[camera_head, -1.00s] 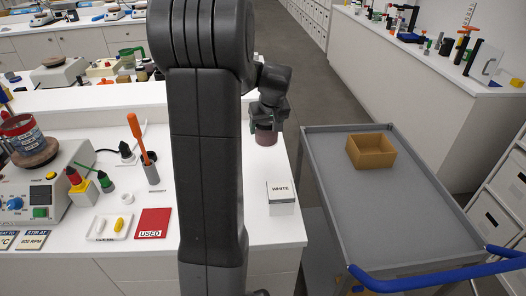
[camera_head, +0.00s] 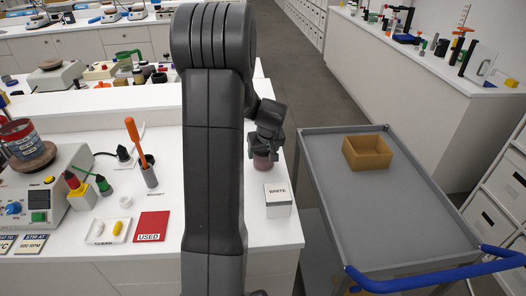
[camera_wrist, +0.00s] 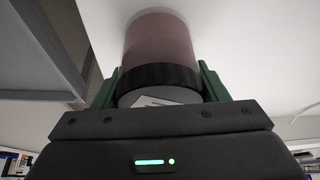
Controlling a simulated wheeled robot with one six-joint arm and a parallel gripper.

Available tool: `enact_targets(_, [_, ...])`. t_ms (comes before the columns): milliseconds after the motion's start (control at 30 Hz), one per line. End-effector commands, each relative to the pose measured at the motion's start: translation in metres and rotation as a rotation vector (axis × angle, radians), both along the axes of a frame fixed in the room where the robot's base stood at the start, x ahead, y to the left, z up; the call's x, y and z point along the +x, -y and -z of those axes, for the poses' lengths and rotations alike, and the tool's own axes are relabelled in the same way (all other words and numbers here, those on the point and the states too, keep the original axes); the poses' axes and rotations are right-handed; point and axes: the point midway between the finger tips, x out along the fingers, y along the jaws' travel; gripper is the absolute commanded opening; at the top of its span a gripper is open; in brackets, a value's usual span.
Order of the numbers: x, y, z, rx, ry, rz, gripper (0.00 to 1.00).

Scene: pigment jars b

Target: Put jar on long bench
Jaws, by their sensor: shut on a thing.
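My gripper (camera_head: 262,150) is at the right end of the white bench (camera_head: 210,240), beyond the block marked WHITE. It is shut on a dull pinkish-red jar (camera_head: 263,162). In the wrist view the jar (camera_wrist: 160,45) sits between the green fingers, with a black band and a pale end face towards the camera. The jar looks close to the bench top; I cannot tell whether it touches. My dark arm hides the middle of the bench in the head view.
A white block marked WHITE (camera_head: 278,200) stands near the jar. A grey cart (camera_head: 390,220) with a wooden box (camera_head: 367,152) is on the right. A hotplate stirrer (camera_head: 40,200), a red USED card (camera_head: 151,226) and a stir-rod holder (camera_head: 150,175) are on the left.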

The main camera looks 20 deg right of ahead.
Motion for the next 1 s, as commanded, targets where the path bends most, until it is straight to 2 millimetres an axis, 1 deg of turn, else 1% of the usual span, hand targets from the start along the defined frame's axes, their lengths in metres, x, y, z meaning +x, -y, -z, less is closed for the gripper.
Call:
enact_targets(33, [0.000, 0.000, 0.001, 0.000, 0.000, 0.000, 0.70])
enact_targets(100, [0.000, 0.000, 0.001, 0.000, 0.000, 0.000, 0.84])
enact_targets(133, [0.000, 0.000, 0.001, 0.000, 0.000, 0.000, 0.88])
enact_targets(400, [0.000, 0.000, 0.000, 0.000, 0.000, 0.000, 0.88])
enact_targets(567, [-0.001, 0.000, -0.007, -0.001, 0.002, 0.000, 0.88])
enact_targets(767, [-0.014, 0.000, -0.035, -0.002, 0.004, 0.002, 0.88])
enact_targets(1000, [-0.033, -0.002, -0.078, -0.001, 0.004, 0.000, 0.88])
